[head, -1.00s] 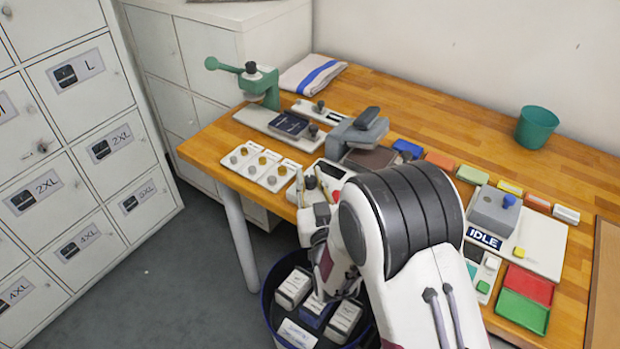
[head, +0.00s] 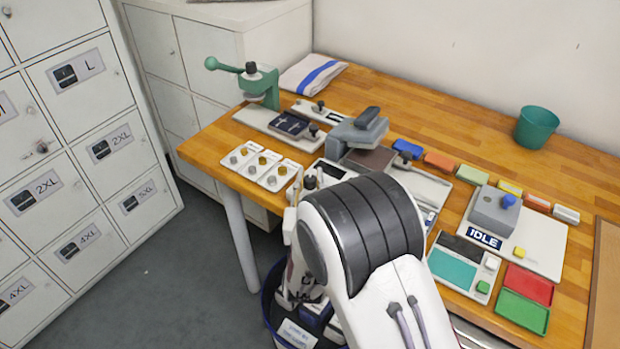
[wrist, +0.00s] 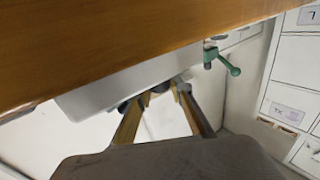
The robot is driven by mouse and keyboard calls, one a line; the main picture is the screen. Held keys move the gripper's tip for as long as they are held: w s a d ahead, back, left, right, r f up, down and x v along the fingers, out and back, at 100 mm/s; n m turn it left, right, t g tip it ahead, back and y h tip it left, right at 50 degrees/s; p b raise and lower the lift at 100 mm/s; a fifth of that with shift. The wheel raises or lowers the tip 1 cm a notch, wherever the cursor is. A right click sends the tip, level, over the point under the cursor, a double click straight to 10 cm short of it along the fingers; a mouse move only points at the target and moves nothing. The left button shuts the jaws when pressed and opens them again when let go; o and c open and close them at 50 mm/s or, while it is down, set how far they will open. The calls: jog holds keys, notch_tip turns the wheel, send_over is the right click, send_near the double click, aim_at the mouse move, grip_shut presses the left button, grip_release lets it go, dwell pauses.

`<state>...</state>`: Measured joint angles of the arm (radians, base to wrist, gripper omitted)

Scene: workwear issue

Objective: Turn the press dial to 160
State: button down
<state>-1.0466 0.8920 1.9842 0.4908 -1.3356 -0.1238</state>
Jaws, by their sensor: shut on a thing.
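The grey press (head: 358,131), with a raised grey head and a dark pad, stands on the wooden table. Its front control panel is partly visible (head: 335,170), with the rest behind my arm; I cannot read the dial's setting. In the wrist view my gripper (wrist: 162,94) points at a pale grey panel (wrist: 100,92) under the table-coloured surface. Its two fingers close in on a small dark dial (wrist: 159,87), mostly hidden between the tips. In the head view my arm covers most of the gripper.
A green lever press (head: 262,88) stands at the back left, with small cards of buttons (head: 262,165) in front. A box marked IDLE (head: 484,239) and a green cup (head: 536,127) are to the right. A bin (head: 300,332) is below the front edge. Lockers line the left.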

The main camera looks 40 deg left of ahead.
jog(key=shift+m+t+h, duration=0.75)
jog(key=shift+m+h, duration=0.75)
jog(key=shift+h, duration=0.7)
jog(key=shift+m+t+h, duration=0.75)
jog(key=shift+m+h, duration=0.75)
jog(key=shift+h, duration=0.7)
jog(key=shift+m+h, duration=0.3)
jog(key=shift+h, duration=0.2)
jog(key=c, duration=1.8)
grip_release()
jog(key=shift+s, duration=6)
